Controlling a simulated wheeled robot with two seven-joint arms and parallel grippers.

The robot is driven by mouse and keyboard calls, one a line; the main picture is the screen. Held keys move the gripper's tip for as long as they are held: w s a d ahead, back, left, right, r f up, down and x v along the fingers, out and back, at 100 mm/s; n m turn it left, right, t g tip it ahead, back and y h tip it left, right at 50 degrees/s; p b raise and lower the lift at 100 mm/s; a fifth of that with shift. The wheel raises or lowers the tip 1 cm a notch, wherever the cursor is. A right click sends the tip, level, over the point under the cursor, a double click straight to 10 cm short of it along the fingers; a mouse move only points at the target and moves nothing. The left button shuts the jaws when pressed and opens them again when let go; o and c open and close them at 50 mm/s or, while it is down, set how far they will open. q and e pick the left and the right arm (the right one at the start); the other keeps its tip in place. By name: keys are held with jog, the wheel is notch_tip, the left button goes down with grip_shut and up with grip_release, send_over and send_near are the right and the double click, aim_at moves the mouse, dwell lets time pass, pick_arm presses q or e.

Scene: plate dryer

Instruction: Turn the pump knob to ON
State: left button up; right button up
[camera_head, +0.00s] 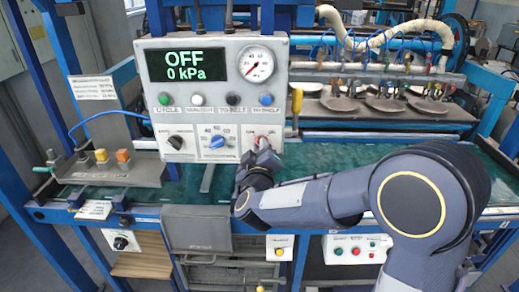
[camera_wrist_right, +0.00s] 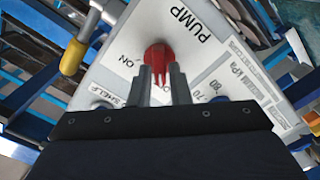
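The red pump knob (camera_wrist_right: 158,54) is on the sloping white control panel (camera_wrist_right: 120,70), beside the word PUMP and two ON/OFF labels that are hard to tell apart. My right gripper (camera_wrist_right: 161,76) has its two fingers close on either side of the knob's lower part, with the red grip filling the narrow gap between them. In the head view my right gripper (camera_head: 258,158) is at the panel's lower right corner and hides most of the knob. The display (camera_head: 187,65) reads OFF and 0 kPa. My left gripper is not in view.
A blue dial (camera_head: 217,142) and a black knob (camera_head: 175,143) sit left of the pump knob. Several buttons line the panel above them. A yellow-handled lever (camera_head: 297,101) stands close to the panel's right edge. A green table surface (camera_head: 340,165) lies behind.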

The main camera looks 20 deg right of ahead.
grip_shut()
jog(key=shift+f+m, duration=0.1)
jog(key=shift+m, duration=0.3)
jog(key=shift+s+d+m+b, duration=0.15)
jog(key=shift+m+b, duration=1.55)
jog(key=shift+m, duration=1.15)
jog(key=shift+w+d+m+b, duration=0.1)
jog(key=shift+m+b, duration=1.6)
jog(key=shift+m, duration=1.1)
jog(key=shift+s+d+m+b, duration=0.15)
jog(key=shift+m+b, duration=1.55)
jog(key=shift+m, duration=1.15)
jog(key=shift+o, duration=2.2)
grip_release()
